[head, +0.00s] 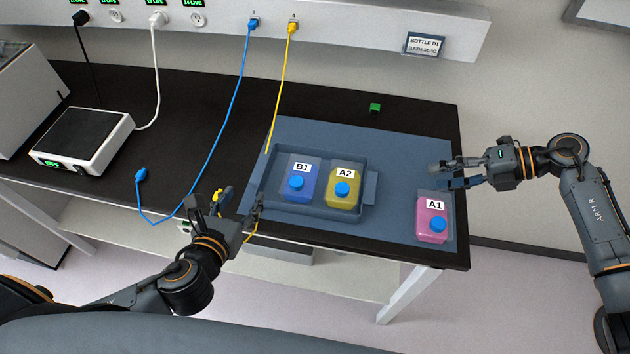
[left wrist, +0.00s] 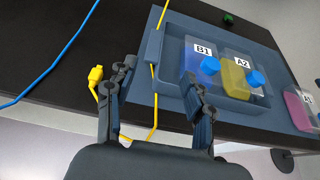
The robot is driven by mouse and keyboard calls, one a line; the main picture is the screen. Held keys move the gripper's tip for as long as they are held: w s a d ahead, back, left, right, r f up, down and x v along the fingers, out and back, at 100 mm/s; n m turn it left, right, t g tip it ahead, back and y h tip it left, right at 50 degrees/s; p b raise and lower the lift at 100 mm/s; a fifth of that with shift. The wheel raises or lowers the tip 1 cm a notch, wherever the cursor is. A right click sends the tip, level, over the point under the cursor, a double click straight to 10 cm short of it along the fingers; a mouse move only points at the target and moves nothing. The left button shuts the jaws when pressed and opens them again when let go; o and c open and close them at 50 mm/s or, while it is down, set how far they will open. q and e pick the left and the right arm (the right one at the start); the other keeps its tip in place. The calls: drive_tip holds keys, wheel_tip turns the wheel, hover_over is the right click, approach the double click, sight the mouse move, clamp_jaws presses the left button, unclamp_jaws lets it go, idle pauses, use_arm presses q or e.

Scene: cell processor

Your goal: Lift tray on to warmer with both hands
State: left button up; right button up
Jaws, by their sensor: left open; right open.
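The grey-blue tray (head: 320,212) lies on a blue mat (head: 402,150) on the black bench. It holds a blue bottle B1 (head: 301,185) and a yellow bottle A2 (head: 343,193). The white warmer (head: 82,138) with a dark top stands on the bench at the left. My left gripper (head: 230,203) is open at the tray's left end; the left wrist view shows its fingers (left wrist: 160,95) apart, the right one overlapping the tray wall. My right gripper (head: 442,175) is open and empty, above the mat near the pink bottle A1 (head: 432,218), apart from the tray's right handle (head: 370,188).
A yellow cable (head: 281,90) hangs down by the tray's left side, its plug (left wrist: 96,73) close to my left gripper. A blue cable (head: 215,125) crosses the bench between warmer and tray. A green cube (head: 375,107) lies behind the mat.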

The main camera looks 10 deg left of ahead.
use_arm(q)
drive_tip(key=w, duration=0.1)
drive_tip(key=w+f, duration=0.1)
drive_tip(key=w+a, duration=0.1)
drive_tip(key=shift+w+a+f, duration=0.1)
drive_tip(key=shift+w+f, duration=0.1)
drive_tip(key=shift+f, duration=0.1)
use_arm(e)
approach(375, 186)
use_arm(q)
drive_tip(key=x, duration=1)
drive_tip(key=shift+s+d, duration=0.1)
drive_tip(key=shift+d, duration=0.1)
use_arm(e)
drive_tip(key=x, duration=0.8)
drive_tip(key=shift+a+f, duration=0.2)
drive_tip(key=shift+a, duration=0.05)
use_arm(q)
drive_tip(key=shift+c, duration=0.4)
use_arm(e)
drive_tip(key=shift+s, duration=0.1)
drive_tip(key=shift+c, duration=0.5)
use_arm(q)
drive_tip(key=c, duration=0.7)
use_arm(e)
drive_tip(key=c, duration=0.7)
use_arm(q)
clamp_jaws()
use_arm(e)
clamp_jaws()
